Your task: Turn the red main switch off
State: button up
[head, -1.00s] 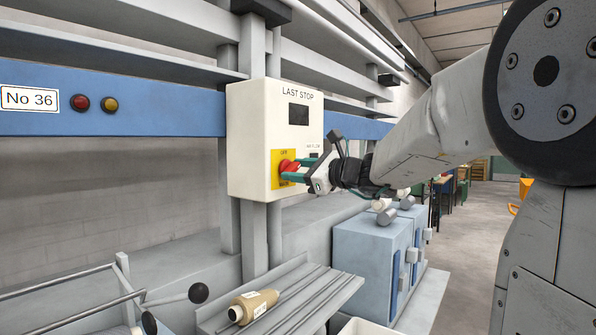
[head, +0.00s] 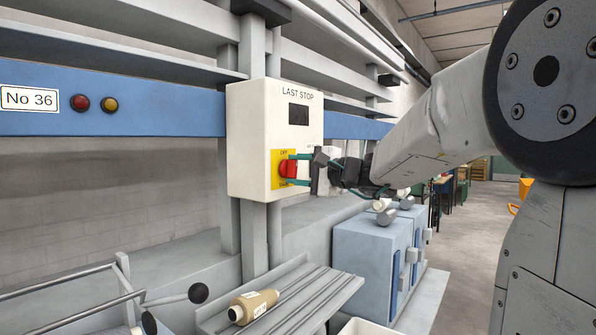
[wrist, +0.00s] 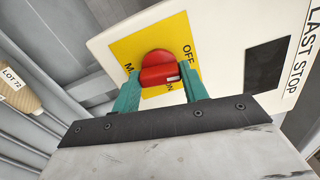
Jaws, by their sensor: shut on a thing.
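The red main switch (head: 287,169) sits on a yellow plate (head: 276,182) low on the front of a white box marked LAST STOP (head: 248,140). In the wrist view the red knob (wrist: 158,66) shows between the green fingers, with OFF and ON lettering on the yellow plate (wrist: 128,50) around it. My gripper (head: 298,169) is shut on the knob, one finger on each side. A small white mark on the knob lies by its lower right edge in the wrist view. The middle of the plate's lettering is partly hidden by knob and fingers.
A blue beam with a No 36 sign (head: 30,99) and red (head: 80,103) and yellow (head: 110,105) buttons runs left of the box. A labelled tan bobbin (head: 254,305) lies on a grey ledge below. Blue-grey cabinets (head: 365,255) stand below right.

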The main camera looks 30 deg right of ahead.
jog(key=shift+n, duration=0.9)
jog(key=o, duration=1)
jog(key=v, duration=0.8)
jog(key=shift+w, duration=0.1)
